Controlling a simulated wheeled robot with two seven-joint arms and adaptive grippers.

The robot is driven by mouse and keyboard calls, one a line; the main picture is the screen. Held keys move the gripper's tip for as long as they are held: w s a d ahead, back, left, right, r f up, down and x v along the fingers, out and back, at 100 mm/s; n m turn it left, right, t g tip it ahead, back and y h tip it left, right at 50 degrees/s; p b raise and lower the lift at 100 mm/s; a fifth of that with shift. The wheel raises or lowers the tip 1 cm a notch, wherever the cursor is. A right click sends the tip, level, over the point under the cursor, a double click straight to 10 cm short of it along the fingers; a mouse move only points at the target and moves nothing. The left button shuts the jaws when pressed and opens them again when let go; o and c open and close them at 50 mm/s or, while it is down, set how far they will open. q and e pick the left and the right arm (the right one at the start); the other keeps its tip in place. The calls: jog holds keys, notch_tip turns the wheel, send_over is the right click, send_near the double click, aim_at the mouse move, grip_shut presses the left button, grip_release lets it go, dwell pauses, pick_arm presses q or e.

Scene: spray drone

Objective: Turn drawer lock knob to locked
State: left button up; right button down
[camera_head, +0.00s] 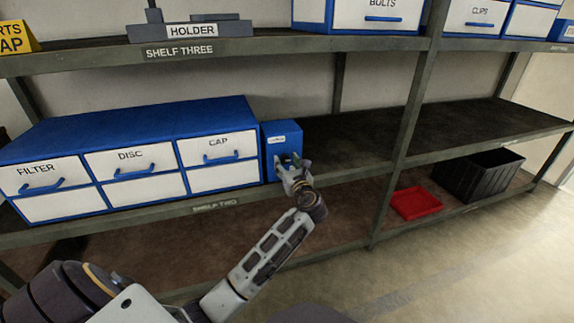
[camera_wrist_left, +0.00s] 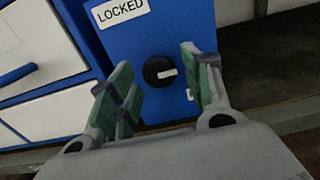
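The blue lock box (camera_head: 283,131) stands on shelf two at the right end of the drawer cabinet. In the left wrist view its front (camera_wrist_left: 165,32) carries a white LOCKED label (camera_wrist_left: 119,10) above a round black knob (camera_wrist_left: 154,65). The knob's white pointer (camera_wrist_left: 167,73) points right, roughly toward a small white label on the box's right side, not up at LOCKED. My left gripper (camera_head: 291,163) is in front of the box. In the left wrist view its fingers (camera_wrist_left: 158,72) are spread, one on each side of the knob, with visible gaps. My right gripper is out of view.
The blue and white cabinet (camera_head: 125,123) with FILTER, DISC and CAP drawers adjoins the box on the left. The shelf (camera_head: 365,140) to the right is bare. A red tray (camera_head: 416,203) and a black crate (camera_head: 455,180) are lower right.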

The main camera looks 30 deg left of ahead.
pick_arm(q)
jog(key=c, duration=0.8)
jog(key=shift+o, duration=0.2)
